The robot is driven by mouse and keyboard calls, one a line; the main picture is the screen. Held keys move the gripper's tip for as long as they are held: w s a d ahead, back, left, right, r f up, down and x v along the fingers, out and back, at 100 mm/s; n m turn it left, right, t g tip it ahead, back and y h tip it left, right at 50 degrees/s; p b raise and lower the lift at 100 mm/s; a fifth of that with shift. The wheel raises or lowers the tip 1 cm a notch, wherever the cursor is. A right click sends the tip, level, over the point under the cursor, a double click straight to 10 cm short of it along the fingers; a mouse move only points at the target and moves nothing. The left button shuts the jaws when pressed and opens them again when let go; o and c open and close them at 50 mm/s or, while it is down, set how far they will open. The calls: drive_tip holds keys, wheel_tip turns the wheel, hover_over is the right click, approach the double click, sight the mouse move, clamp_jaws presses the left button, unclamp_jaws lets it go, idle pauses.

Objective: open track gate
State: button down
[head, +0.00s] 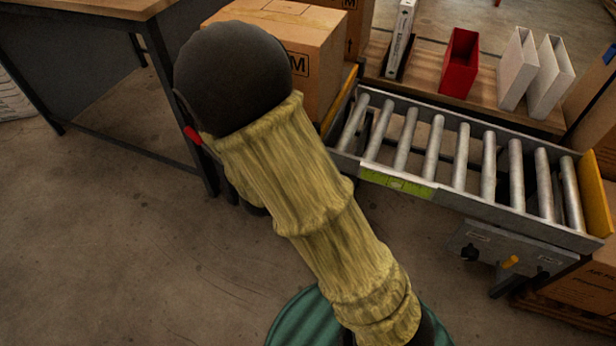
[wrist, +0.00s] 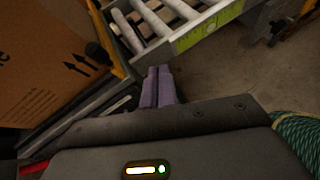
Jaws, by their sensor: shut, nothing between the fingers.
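A roller track (head: 465,155) with a grey metal frame runs across the right half of the head view. A yellow plate (head: 597,195) stands upright across its right end. Another yellow plate (head: 338,100) is at its left end, beside a cardboard box; it also shows in the wrist view (wrist: 104,44). I cannot tell which plate is the track gate. My gripper (wrist: 160,72) shows purple fingers shut together and empty, just below the track's left corner in the wrist view. In the head view my sleeved arm hides it.
A red bin (head: 459,62) and white holders sit behind. The floor (head: 130,240) front left is clear.

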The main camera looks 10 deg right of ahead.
drive_tip(key=w+a+f+n+t+y+b, duration=0.1)
drive_tip(key=w+a+f+n+t+b, duration=0.3)
drive_tip(key=a+f+n, duration=0.1)
drive_tip(key=shift+a+f+y+b, duration=0.3)
drive_tip(key=shift+a+f, duration=0.15)
drive_tip(key=shift+f, duration=0.25)
drive_tip(key=shift+w, duration=0.1)
drive_tip(key=b+x, duration=0.4)
drive_tip(key=x, duration=0.6)
drive_tip(key=shift+r, duration=0.1)
